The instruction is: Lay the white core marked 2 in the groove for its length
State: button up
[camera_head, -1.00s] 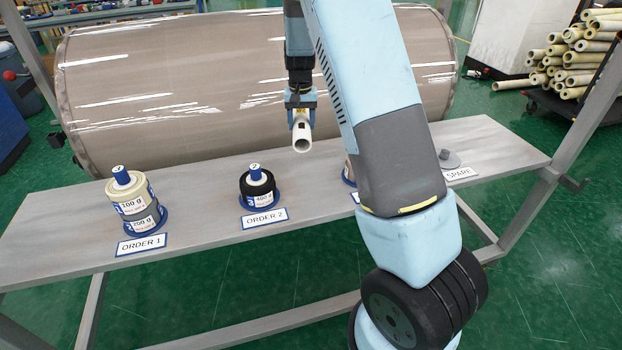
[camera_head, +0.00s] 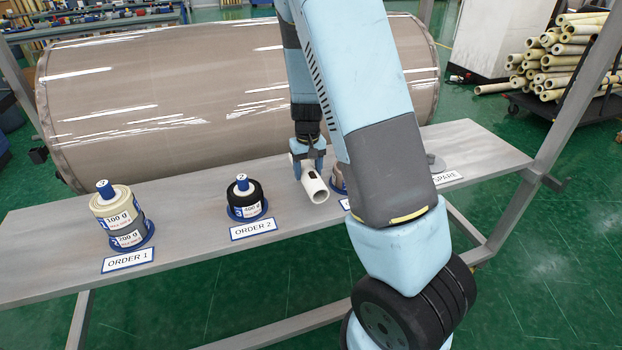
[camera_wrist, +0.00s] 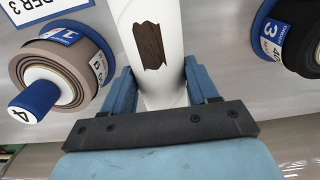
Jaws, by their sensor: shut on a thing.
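A white hollow core (camera_head: 314,184) is held in my gripper (camera_head: 308,158) over the bench, between ORDER 2 and the partly hidden ORDER 3 stand. One open end points toward the head camera. My gripper (camera_wrist: 160,88) is shut on the core in the wrist view too, one blue finger on each side. There the core (camera_wrist: 160,84) shows a dark brown ragged patch on its side. I see no number 2 on the core, and no groove shows. I cannot tell its exact height above the bench.
The grey bench (camera_head: 190,215) holds the ORDER 1 stack (camera_head: 122,215) and the black ORDER 2 roll (camera_head: 245,200). A brown roll with a blue plug marked 4 (camera_wrist: 60,75) is close beside the core. A large wrapped roll (camera_head: 180,100) lies behind. Piled tubes (camera_head: 560,50) stand back right.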

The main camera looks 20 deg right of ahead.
jog(key=shift+f, duration=1.85)
jog(key=o, duration=1.2)
